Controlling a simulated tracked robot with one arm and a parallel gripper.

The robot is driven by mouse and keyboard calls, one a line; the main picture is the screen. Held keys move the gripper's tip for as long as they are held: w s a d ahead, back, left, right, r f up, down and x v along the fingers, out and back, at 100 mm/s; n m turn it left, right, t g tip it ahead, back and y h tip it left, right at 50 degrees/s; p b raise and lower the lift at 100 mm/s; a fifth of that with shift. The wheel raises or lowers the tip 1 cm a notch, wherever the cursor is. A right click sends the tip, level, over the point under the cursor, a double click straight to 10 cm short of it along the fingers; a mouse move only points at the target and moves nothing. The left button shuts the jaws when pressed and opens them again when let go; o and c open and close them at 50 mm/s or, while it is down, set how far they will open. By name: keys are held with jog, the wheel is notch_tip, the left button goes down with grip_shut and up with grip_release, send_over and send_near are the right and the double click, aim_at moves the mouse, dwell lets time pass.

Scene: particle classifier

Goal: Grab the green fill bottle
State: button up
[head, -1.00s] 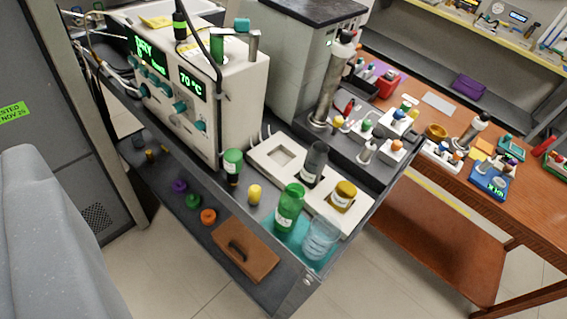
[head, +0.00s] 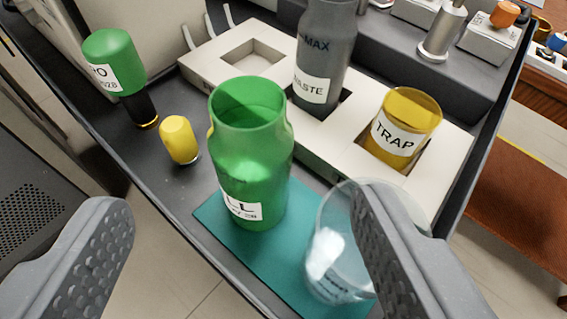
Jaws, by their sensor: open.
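The green fill bottle (head: 252,160) stands upright on a teal mat (head: 228,247) near the middle of the head view. It is open at the top, and its white label ends in "LL". My gripper (head: 245,250) is open and empty, with one grey finger at the lower left and the other at the lower right. The bottle stands beyond the fingers, between them in the picture. The right finger hides part of a clear beaker-like container (head: 325,262) on the mat, close to the right of the bottle.
A white rack (head: 205,62) behind holds a grey WASTE bottle (head: 322,60) and a yellow TRAP jar (head: 403,128); its left square slot is empty. A small yellow-capped vial (head: 178,139) and a green-capped dark bottle (head: 115,62) stand left. The shelf's front edge is close.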

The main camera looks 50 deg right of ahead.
aim_at(246, 122)
jog(key=b+x, duration=0.1)
jog(key=x, duration=0.5)
jog(key=shift+w+d+f, duration=0.1)
jog(key=shift+f, duration=0.05)
jog(key=shift+r+b+x, duration=0.1)
jog(key=shift+b+x, duration=0.3)
jog(key=shift+x, duration=0.9)
jog(key=shift+r+b+x, duration=0.15)
jog(key=shift+b+x, duration=0.2)
jog(key=shift+x, duration=1)
jog(key=shift+w, duration=0.1)
grip_shut()
